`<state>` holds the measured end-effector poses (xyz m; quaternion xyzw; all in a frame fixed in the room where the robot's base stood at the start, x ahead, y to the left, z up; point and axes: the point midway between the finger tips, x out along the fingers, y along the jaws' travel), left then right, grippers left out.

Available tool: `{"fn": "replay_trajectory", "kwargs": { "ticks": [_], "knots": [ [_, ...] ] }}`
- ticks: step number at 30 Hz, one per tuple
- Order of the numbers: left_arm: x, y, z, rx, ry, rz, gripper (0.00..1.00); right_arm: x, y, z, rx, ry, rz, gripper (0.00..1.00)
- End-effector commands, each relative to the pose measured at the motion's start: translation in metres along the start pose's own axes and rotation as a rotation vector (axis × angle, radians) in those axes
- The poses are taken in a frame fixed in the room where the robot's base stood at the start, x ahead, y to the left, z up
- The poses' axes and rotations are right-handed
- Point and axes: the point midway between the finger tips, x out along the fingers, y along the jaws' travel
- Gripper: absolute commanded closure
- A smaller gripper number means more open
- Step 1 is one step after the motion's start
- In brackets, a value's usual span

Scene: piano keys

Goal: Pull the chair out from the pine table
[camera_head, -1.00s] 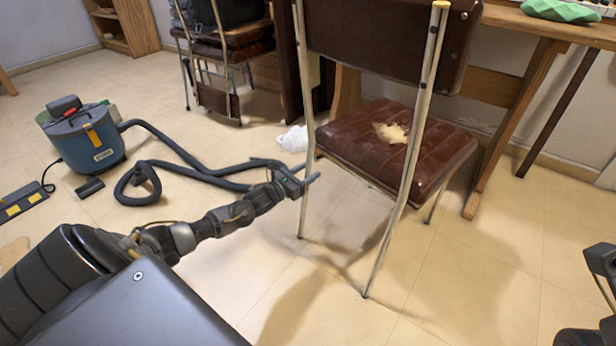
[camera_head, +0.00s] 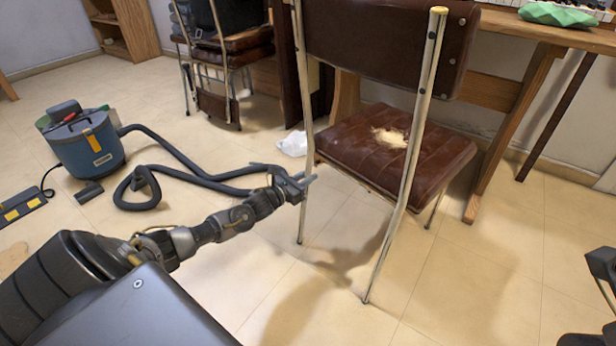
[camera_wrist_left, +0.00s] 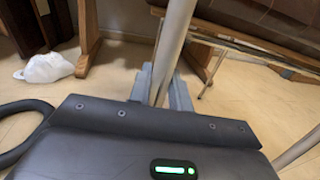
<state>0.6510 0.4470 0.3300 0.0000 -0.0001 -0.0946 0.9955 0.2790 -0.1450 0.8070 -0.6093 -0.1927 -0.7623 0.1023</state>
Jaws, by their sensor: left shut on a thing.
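The chair (camera_head: 400,152) has a brown padded seat with a torn patch of foam, a brown backrest and pale metal legs. It stands upright with its back toward me, in front of the pine table (camera_head: 533,82). My left gripper (camera_head: 303,182) is shut on the chair's left rear leg, just below seat height. In the left wrist view the chair leg (camera_wrist_left: 172,45) runs up between the fingers (camera_wrist_left: 162,88). A small part of my right arm shows at the right edge of the head view; its fingertips cannot be made out clearly.
A blue vacuum cleaner (camera_head: 88,148) and its dark hose (camera_head: 190,165) lie on the floor to the left. A white crumpled bag (camera_head: 293,144) lies behind the chair leg. Stacked chairs (camera_head: 228,45) stand at the back. Floor in front of the chair is clear.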

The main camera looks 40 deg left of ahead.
Motion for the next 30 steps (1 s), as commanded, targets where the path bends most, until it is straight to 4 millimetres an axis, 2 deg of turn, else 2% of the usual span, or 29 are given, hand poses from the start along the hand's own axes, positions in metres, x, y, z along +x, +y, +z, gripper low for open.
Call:
{"fn": "replay_trajectory", "kwargs": {
  "ticks": [9,19,30],
  "knots": [
    [-0.022,0.009,0.000,0.001,0.004,0.006,1.00,0.010,0.002,0.002,0.000,-0.001,0.000,0.64],
    [-0.027,0.011,-0.001,0.002,0.005,0.008,1.00,0.012,0.003,0.003,0.003,-0.002,-0.001,0.64],
    [-0.046,0.017,-0.001,0.002,0.005,0.008,1.00,0.021,0.004,0.004,0.001,-0.001,-0.001,0.64]
  ]
}}
